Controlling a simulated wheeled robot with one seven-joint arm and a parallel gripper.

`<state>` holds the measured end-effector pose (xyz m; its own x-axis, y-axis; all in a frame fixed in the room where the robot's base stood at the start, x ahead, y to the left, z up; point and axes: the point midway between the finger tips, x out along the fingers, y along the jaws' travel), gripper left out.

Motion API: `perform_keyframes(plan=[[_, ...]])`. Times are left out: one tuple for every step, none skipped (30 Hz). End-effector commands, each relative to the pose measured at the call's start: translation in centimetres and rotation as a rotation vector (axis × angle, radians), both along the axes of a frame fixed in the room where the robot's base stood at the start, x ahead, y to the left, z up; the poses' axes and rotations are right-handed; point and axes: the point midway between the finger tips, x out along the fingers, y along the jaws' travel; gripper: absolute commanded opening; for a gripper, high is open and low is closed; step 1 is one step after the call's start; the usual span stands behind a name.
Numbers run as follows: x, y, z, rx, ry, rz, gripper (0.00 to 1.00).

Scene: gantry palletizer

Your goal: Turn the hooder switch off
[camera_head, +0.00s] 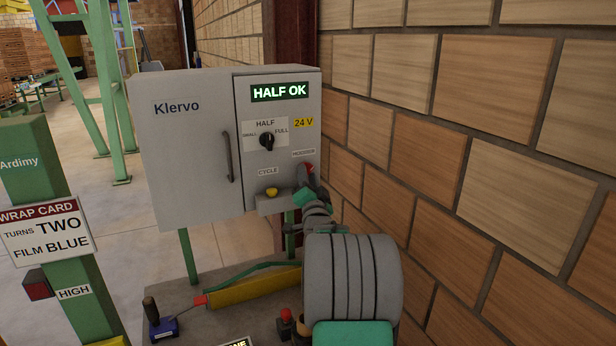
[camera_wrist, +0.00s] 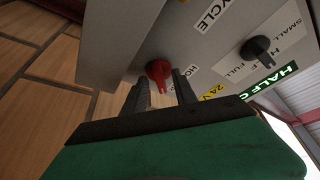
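The hooder switch is a red knob (camera_wrist: 158,71) on the grey Klervo control cabinet (camera_head: 190,150). In the head view the knob (camera_head: 309,168) shows at the cabinet's lower right, beside the HOODER label (camera_head: 303,153), partly hidden by my gripper. My gripper (camera_wrist: 158,84) is in front of the knob, its two dark fingers apart, one on each side of the knob in the wrist view. Nothing is held between them; I cannot tell whether either finger touches the knob. In the head view my gripper (camera_head: 306,182) reaches up to the cabinet from below.
The cabinet also has a black selector (camera_head: 267,140), a yellow CYCLE button (camera_head: 271,192), a lit HALF OK display (camera_head: 279,91) and a door handle (camera_head: 228,157). A brick wall (camera_head: 470,130) stands close on the right. A green post (camera_head: 40,170) with a wrap card stands at left.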

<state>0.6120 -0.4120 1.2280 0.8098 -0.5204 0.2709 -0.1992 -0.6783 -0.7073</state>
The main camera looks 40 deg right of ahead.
Motion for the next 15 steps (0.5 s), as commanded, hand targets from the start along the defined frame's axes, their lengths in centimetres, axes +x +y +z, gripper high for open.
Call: perform_keyframes(plan=[[0.0,0.01,-0.01,0.0,0.0,0.0,0.3],[0.0,0.01,-0.01,0.0,0.0,0.0,0.27],[-0.01,0.02,-0.01,0.0,0.0,0.0,0.24],[-0.01,0.02,-0.01,0.0,0.0,0.0,0.21],[-0.01,0.02,-0.01,0.0,0.0,0.0,0.19],[-0.01,0.02,0.0,0.0,0.0,0.0,0.16],[-0.01,0.02,0.0,0.0,0.0,0.0,0.13],[-0.02,0.02,0.0,0.0,0.0,0.0,0.11],[-0.02,0.02,0.0,0.0,0.0,0.0,0.07],[-0.02,0.02,0.0,0.0,0.0,0.0,0.05],[-0.02,0.02,0.0,0.0,0.0,0.0,0.03],[-0.02,0.02,-0.01,0.0,0.0,0.0,0.0],[-0.02,0.02,0.0,0.0,0.0,0.0,0.0],[-0.02,0.02,0.0,0.0,0.0,0.0,0.0],[-0.02,0.02,0.0,0.0,0.0,0.0,0.0]])
